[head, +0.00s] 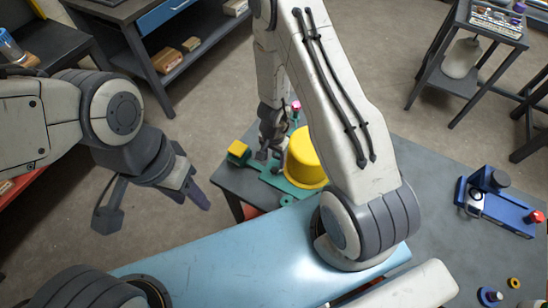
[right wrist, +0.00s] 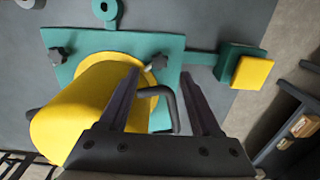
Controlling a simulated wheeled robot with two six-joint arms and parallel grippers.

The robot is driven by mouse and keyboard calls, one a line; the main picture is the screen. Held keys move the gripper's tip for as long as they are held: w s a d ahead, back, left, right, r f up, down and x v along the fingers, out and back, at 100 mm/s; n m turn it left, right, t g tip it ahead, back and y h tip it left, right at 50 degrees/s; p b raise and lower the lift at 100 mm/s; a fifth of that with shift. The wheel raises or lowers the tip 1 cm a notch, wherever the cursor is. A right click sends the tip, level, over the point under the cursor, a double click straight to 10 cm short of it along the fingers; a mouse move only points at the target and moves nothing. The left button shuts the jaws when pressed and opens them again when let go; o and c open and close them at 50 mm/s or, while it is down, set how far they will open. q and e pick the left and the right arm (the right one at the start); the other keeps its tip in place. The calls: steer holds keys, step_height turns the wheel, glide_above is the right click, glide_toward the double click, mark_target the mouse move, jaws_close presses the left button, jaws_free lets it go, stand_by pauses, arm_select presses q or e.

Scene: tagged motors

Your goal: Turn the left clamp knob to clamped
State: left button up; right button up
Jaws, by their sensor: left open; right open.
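A yellow cylindrical motor (head: 308,158) stands on a green fixture plate (right wrist: 172,48) on the grey table; it also shows in the right wrist view (right wrist: 72,112). Two dark star-shaped clamp knobs sit on the plate. One knob (right wrist: 158,62) appears between my right fingertips; the other knob (right wrist: 55,55) is on the motor's far side. In the head view my arm and the motor hide most of this. My right gripper (right wrist: 160,76) is open, pointing down beside the motor; contact with the knob cannot be told. My left gripper (head: 155,208) is open and empty, away from the table.
A green block with a yellow pad (right wrist: 252,73) adjoins the plate. A dark bent bar (right wrist: 166,100) curves close to the motor, near my right fingers. A blue device with a red button (head: 497,207) and small rings lie at the table's right.

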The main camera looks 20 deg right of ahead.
mark_target(272, 170)
arm_select(q)
steer(key=shift+r+p, duration=1.55)
steer(key=shift+r, duration=0.55)
arm_select(e)
steer(key=shift+r, duration=2.1)
steer(key=s+a+r+n+y+b, duration=0.3)
steer(key=a+r+n+b, duration=0.45)
steer(key=a+r, duration=0.55)
arm_select(q)
step_height(272, 170, down, 13)
steer(key=b, duration=0.5)
steer(key=shift+b, duration=0.35)
arm_select(e)
steer(key=s+r+n+h, duration=0.2)
steer(key=s+r+n, duration=0.2)
steer(key=s+n, duration=0.6)
steer(key=s, duration=0.5)
steer(key=shift+s+r, duration=0.15)
steer(key=shift+s, duration=0.2)
arm_select(q)
steer(key=shift+f, duration=0.1)
